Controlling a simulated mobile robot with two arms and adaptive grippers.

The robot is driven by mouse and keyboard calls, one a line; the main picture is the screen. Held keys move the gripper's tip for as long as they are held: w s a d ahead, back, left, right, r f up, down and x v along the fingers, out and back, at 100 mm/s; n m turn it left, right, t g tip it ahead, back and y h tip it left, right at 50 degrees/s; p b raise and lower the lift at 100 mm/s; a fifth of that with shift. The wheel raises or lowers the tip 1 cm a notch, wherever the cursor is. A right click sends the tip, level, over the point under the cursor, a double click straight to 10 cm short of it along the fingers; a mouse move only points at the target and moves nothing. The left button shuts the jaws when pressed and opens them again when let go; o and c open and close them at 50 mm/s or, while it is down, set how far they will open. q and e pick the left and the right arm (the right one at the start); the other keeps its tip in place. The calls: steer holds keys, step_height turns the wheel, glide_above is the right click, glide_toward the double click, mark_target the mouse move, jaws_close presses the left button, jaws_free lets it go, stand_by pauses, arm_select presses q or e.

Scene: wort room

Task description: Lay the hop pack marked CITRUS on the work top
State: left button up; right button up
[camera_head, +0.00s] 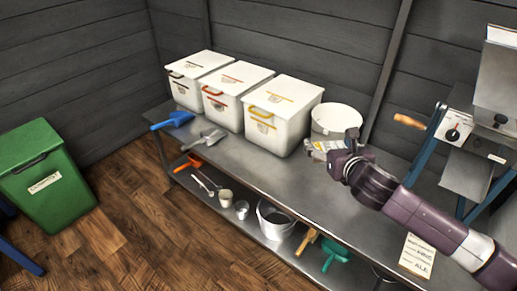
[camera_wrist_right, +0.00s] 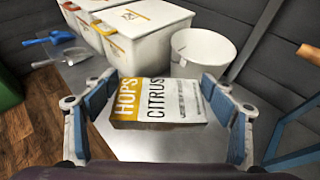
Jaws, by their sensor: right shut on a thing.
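The hop pack (camera_wrist_right: 160,101), white and yellow and marked HOPS CITRUS, is between the fingers of my right gripper (camera_wrist_right: 162,92) in the right wrist view. The right gripper (camera_head: 328,152) is shut on it. In the head view only part of the pack (camera_head: 322,146) shows, in front of the white bucket. The grey metal work top (camera_head: 285,182) lies below; I cannot tell how large the gap under the pack is. My left gripper is not in view.
Three white lidded bins (camera_head: 284,113) and a round white bucket (camera_head: 337,119) stand along the back of the work top. Blue (camera_head: 171,120) and grey scoops lie at its left end. A mill with a wooden handle (camera_head: 408,121) stands right. The front middle is clear.

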mark_target(340, 145)
steer(key=d, duration=0.1)
steer(key=w+d+f+b, duration=0.1)
steer(key=d+f, duration=0.1)
steer(key=shift+w+b, duration=0.3)
steer(key=shift+b, duration=0.05)
steer(key=shift+w+d, duration=0.15)
steer(key=shift+d, duration=0.35)
steer(key=shift+f+b, duration=0.25)
steer(key=shift+b, duration=0.05)
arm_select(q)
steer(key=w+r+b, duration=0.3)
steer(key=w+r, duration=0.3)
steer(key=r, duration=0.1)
arm_select(e)
step_height(340, 145, down, 15)
steer(key=shift+r+b, duration=0.1)
steer(key=shift+b, duration=0.85)
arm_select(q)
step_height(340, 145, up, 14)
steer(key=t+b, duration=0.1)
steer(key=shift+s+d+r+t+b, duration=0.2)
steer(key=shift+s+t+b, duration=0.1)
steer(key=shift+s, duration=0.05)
arm_select(e)
steer(key=shift+f, duration=2.25)
steer(key=o, duration=1.2)
steer(key=shift+f, duration=0.15)
